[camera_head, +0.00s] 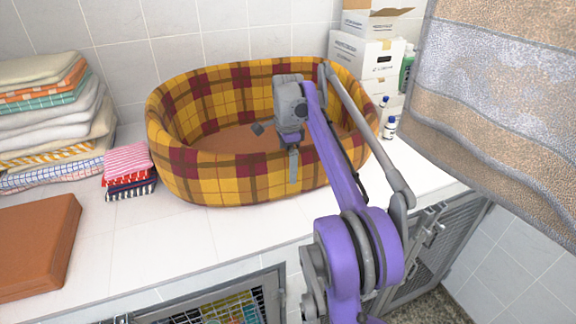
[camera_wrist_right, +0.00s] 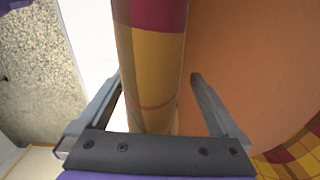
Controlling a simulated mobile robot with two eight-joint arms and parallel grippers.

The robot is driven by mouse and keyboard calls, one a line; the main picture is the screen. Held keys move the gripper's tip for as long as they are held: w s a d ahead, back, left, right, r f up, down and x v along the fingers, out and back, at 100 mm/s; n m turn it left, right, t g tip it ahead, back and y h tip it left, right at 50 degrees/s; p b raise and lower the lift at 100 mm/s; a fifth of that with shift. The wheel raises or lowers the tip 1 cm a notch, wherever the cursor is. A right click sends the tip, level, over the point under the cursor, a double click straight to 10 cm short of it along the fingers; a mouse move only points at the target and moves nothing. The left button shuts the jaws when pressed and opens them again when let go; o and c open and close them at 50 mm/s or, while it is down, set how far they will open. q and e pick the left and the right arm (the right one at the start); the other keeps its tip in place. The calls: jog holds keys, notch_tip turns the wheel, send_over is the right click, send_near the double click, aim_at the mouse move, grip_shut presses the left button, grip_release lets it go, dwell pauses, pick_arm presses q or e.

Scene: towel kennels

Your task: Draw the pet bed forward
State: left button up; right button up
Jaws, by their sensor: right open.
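The pet bed (camera_head: 235,178) is an oval with yellow, orange and maroon plaid walls and a brown-orange floor. It stands on the white tiled counter against the back wall. My right gripper (camera_head: 275,147) is over the bed's front wall with its jaws apart. One finger hangs outside the front wall and the other is on the inner side. In the right wrist view, the plaid wall (camera_wrist_right: 152,70) runs between the two open fingers (camera_wrist_right: 160,105), with a gap seen on the inner side. My left gripper is not in view.
Folded towels (camera_head: 50,115) are stacked at left, with small red and dark cloths (camera_head: 128,168) beside the bed. A brown cushion (camera_head: 35,245) lies front left. Boxes (camera_head: 365,55) and bottles (camera_head: 390,127) stand right. A towel (camera_head: 500,90) hangs at upper right. Counter before the bed is clear.

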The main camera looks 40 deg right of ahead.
notch_tip(320, 180, up, 11)
jog(key=shift+f+p, duration=0.2)
jog(key=shift+p, duration=0.9)
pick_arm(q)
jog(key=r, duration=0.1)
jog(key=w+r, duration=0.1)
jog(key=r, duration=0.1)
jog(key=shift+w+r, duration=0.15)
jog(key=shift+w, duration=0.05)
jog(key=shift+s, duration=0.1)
pick_arm(e)
jog(key=shift+s+f, duration=0.1)
